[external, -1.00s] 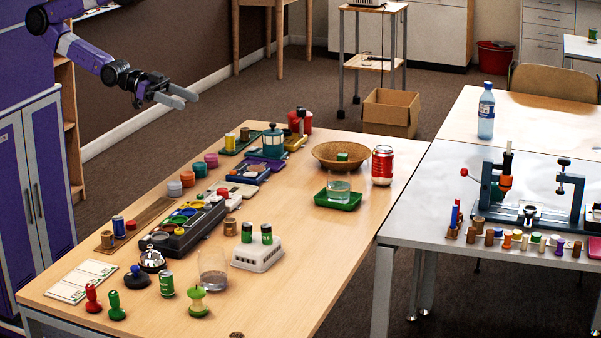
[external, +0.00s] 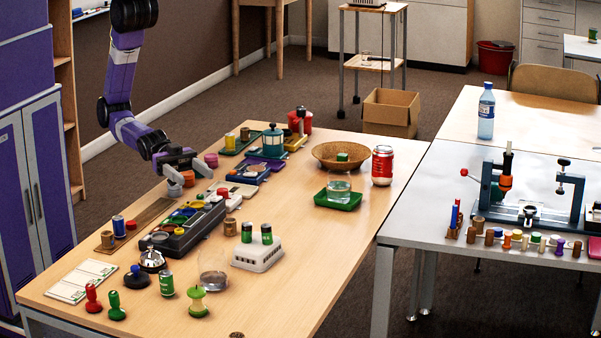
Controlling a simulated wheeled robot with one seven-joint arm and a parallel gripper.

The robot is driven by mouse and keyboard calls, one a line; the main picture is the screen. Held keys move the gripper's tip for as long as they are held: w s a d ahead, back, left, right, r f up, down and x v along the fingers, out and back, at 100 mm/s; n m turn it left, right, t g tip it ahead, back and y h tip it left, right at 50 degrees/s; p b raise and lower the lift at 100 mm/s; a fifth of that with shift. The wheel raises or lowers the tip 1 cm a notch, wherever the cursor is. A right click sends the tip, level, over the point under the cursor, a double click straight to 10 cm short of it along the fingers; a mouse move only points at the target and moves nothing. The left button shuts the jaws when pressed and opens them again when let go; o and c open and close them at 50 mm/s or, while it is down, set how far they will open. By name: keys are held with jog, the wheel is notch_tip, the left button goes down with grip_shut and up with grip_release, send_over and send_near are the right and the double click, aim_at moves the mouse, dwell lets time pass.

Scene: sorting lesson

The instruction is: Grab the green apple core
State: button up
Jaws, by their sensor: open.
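The green apple core (external: 198,303) stands upright near the front edge of the wooden table (external: 300,265), with a green top and base and a pale, narrow middle. My gripper (external: 192,183) is open over the far-left part of the table, near the row of small round pots and behind the black tray of coloured dishes. It points down toward the table and is well apart from the apple core.
A clear glass (external: 213,272) stands just behind the apple core. A green can (external: 166,283), a silver bell (external: 151,260) and green and red stamp-like pieces are to its left. The table's middle right is clear.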

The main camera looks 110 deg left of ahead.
jog(key=w+d+f+g+b, duration=0.2)
jog(key=d+f+b, duration=0.1)
jog(key=d, duration=1.1)
jog(key=w+d+f+g+b, duration=0.1)
jog(key=w+d+f+b, duration=0.15)
jog(key=d, duration=1.25)
jog(key=n+y, duration=0.4)
send_near(197, 301)
jog(key=shift+s+a+r+t, duration=0.1)
jog(key=shift+s+a+t, duration=0.1)
jog(key=shift+a, duration=0.2)
jog(key=shift+s+a+r+t, duration=0.1)
jog(key=shift+s+a+r, duration=0.05)
jog(key=shift+s+a, duration=0.15)
jog(key=shift+w+a+f+n, duration=0.1)
jog(key=shift+a+n, duration=0.05)
jog(key=shift+n, duration=0.35)
jog(key=shift+w, duration=0.15)
jog(key=shift+d+p+x, duration=0.15)
jog(key=shift+d+x, duration=0.05)
jog(key=shift+x, duration=1.7)
jog(key=shift+d+p+x, duration=0.15)
jog(key=shift+x, duration=1.7)
jog(key=shift+c, duration=0.2)
